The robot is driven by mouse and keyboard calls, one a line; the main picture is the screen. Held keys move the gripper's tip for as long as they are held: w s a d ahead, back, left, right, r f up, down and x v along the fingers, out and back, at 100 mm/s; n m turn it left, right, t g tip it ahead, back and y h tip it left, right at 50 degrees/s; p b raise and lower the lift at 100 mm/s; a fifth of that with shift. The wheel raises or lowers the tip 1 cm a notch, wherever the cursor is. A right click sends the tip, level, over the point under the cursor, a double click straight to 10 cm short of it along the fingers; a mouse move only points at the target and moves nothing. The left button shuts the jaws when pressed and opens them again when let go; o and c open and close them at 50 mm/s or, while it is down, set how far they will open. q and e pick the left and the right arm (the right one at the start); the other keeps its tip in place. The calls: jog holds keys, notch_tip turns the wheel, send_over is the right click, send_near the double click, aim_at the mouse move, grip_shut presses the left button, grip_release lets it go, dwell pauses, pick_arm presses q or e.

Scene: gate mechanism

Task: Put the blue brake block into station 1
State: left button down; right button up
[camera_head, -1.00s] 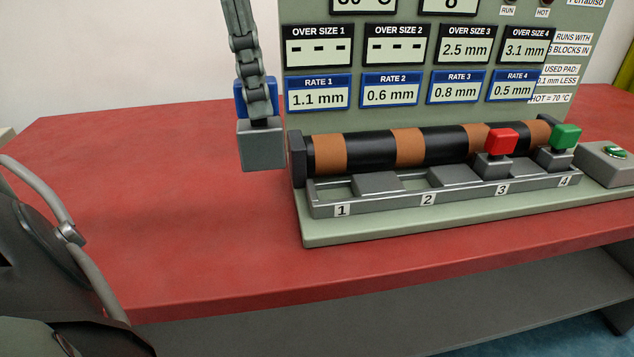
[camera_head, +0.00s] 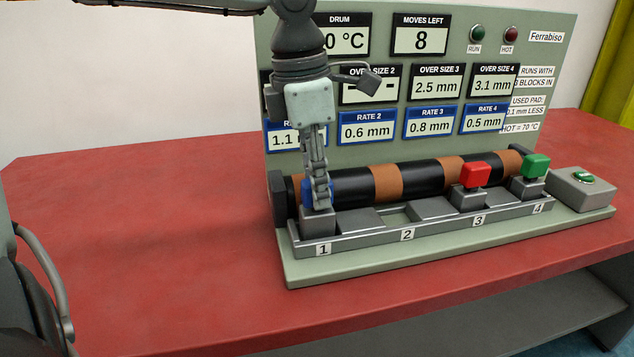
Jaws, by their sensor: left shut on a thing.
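The blue brake block (camera_head: 317,222) has a grey base and a blue top, which is partly hidden by my fingers. My left gripper (camera_head: 319,196) points down and is shut on its blue top. The block's base is at station 1 (camera_head: 323,249) of the grey rail, behind the label 1 and against the drum. I cannot tell whether it is fully seated. My right gripper is not in view.
A red-topped block (camera_head: 474,175) stands at station 3 and a green-topped block (camera_head: 536,167) at station 4. Station 2 (camera_head: 400,217) holds no block. The black and brown drum (camera_head: 420,178) lies behind the rail. A green button box (camera_head: 582,189) stands at the right. The left tabletop (camera_head: 150,220) is clear.

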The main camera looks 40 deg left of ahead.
pick_arm(q)
jog(key=shift+f, duration=0.15)
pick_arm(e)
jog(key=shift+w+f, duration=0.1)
pick_arm(q)
jog(key=shift+f, duration=0.15)
jog(key=c, duration=1.6)
grip_release()
jog(key=shift+o, duration=1.3)
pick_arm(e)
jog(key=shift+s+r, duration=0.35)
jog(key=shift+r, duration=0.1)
